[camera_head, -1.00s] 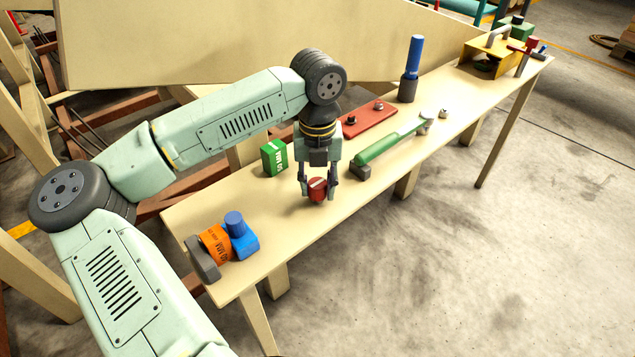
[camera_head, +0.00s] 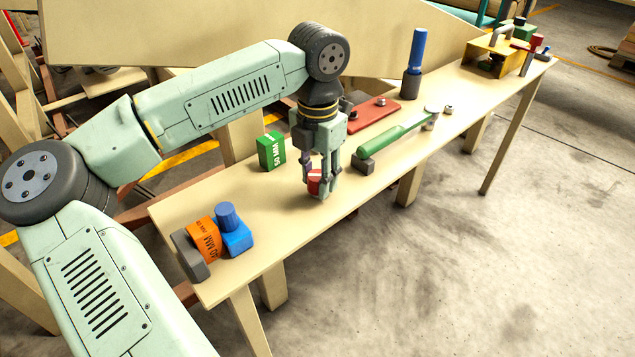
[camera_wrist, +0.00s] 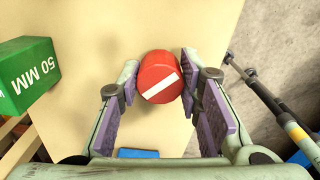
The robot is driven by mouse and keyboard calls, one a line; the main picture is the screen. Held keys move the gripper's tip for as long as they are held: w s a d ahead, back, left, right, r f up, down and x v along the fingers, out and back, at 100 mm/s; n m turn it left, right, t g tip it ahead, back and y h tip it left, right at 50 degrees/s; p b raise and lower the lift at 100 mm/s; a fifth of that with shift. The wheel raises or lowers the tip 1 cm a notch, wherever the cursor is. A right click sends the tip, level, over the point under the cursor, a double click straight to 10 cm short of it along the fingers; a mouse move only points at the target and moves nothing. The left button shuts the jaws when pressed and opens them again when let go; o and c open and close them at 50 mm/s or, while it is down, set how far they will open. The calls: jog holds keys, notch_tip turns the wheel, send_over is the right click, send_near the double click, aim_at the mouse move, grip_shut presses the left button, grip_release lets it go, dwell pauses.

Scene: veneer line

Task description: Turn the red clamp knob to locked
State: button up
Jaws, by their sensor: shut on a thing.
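The red clamp knob (camera_head: 314,181) is on the wooden bench, partly hidden by my fingers in the head view. In the wrist view the knob (camera_wrist: 160,77) is a round red piece with a white bar across its face, slanting up to the right. My gripper (camera_head: 320,187) points down over the bench and is shut on the knob, one finger on each side. The purple-padded fingers also show in the wrist view (camera_wrist: 160,88). No locked marking is readable.
A green 50 MM block (camera_head: 271,151) stands left behind the knob. A green-handled tool (camera_head: 395,138) lies to the right, with a red plate (camera_head: 372,116) behind.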

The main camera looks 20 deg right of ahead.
aim_at(318, 175)
jog(key=m+b, duration=0.1)
jog(key=m, duration=0.3)
jog(key=shift+m, duration=0.4)
jog(key=m+b, duration=0.1)
jog(key=m, duration=0.3)
jog(key=shift+m, duration=0.3)
jog(key=o, duration=1.1)
jog(key=shift+o, duration=0.2)
notch_tip(318, 175, up, 12)
